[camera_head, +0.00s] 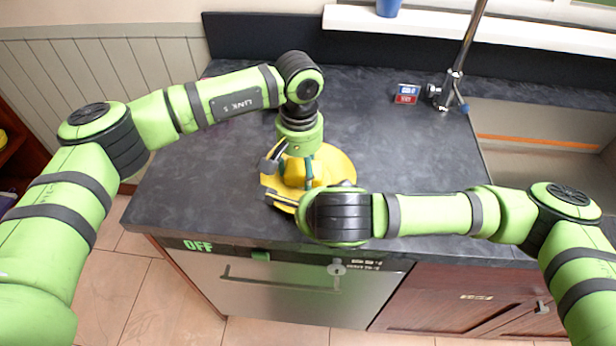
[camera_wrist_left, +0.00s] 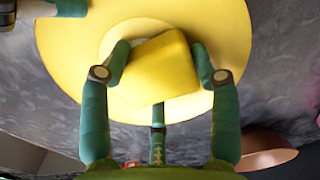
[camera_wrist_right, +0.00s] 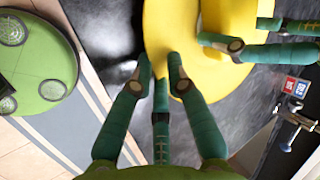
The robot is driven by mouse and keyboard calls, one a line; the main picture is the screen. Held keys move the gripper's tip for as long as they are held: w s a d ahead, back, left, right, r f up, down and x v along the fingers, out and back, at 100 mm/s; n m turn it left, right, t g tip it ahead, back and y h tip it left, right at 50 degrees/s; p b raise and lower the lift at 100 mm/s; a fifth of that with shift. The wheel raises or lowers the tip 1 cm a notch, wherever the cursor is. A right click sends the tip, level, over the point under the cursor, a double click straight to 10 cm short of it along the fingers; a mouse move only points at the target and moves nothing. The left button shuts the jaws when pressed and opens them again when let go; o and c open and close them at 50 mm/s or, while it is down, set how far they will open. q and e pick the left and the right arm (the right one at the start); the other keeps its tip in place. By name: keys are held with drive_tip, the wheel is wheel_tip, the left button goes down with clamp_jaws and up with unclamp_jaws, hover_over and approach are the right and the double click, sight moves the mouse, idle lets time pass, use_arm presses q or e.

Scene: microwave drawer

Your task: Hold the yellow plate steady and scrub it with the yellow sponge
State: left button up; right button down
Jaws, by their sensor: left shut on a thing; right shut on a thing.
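The yellow plate (camera_head: 338,165) lies on the dark counter near its front edge. The yellow sponge (camera_head: 294,172) is over the plate. My left gripper (camera_wrist_left: 160,68) points down and is shut on the sponge (camera_wrist_left: 158,75), one finger on each side of it, above the plate's face (camera_wrist_left: 65,45). My right gripper (camera_wrist_right: 160,72) comes in low from the right and is shut on the plate's rim (camera_wrist_right: 160,35) at the near left side. In the head view my wrists and fingers partly hide the plate and sponge. Whether the sponge touches the plate is unclear.
A sink (camera_head: 540,130) with a tap (camera_head: 452,88) is at the right. A drawer front with a handle (camera_head: 290,285) is below. The counter's left part is clear.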

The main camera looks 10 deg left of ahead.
use_arm(q)
drive_tip(key=shift+d, duration=0.95)
use_arm(e)
drive_tip(key=shift+s+d+f, duration=0.1)
drive_tip(key=shift+d+f, duration=0.05)
drive_tip(key=shift+f, duration=0.1)
use_arm(q)
drive_tip(key=shift+r, duration=0.1)
drive_tip(key=shift+a+r, duration=0.1)
drive_tip(key=shift+r, duration=2.85)
drive_tip(key=a, duration=0.9)
use_arm(e)
drive_tip(key=c, duration=1.1)
unclamp_jaws()
drive_tip(key=shift+c, duration=0.2)
